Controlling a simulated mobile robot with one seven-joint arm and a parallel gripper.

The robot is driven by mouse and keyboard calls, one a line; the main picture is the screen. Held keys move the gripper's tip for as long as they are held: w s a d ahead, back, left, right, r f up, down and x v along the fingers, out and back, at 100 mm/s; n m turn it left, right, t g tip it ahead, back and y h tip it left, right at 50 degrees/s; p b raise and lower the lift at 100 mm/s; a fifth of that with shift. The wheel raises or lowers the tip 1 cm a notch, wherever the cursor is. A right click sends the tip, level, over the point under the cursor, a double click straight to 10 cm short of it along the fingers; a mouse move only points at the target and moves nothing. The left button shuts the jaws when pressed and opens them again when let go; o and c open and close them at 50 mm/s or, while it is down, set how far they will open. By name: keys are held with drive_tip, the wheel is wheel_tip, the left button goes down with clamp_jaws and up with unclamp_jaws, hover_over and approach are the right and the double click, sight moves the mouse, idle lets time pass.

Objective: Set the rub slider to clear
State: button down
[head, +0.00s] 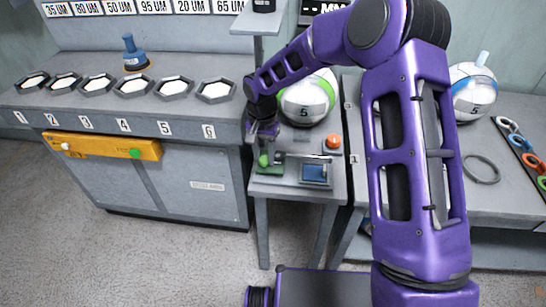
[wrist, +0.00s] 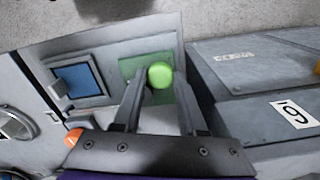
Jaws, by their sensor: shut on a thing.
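A green ball knob (head: 263,160) stands on a green plate (head: 270,170) at the front left of the small grey table. It also shows in the wrist view (wrist: 160,75), between my fingertips. My gripper (head: 264,138) reaches down from above and is shut on this green knob; in the wrist view, my gripper (wrist: 160,90) has one finger on each side of it. No lettering is readable on the plate, so I cannot tell whether this is the rub slider or which setting is clear.
Beside the plate is a framed blue panel (head: 315,173) with a grey handle. An orange button (head: 333,142) and a white-green ball (head: 306,100) are behind it. A yellow panel (head: 100,147) is on the left bench's front. The right bench holds a white-blue ball (head: 470,85).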

drive_tip(key=shift+a+r, duration=0.1)
drive_tip(key=shift+a, duration=0.2)
drive_tip(key=shift+c, duration=2.3)
unclamp_jaws()
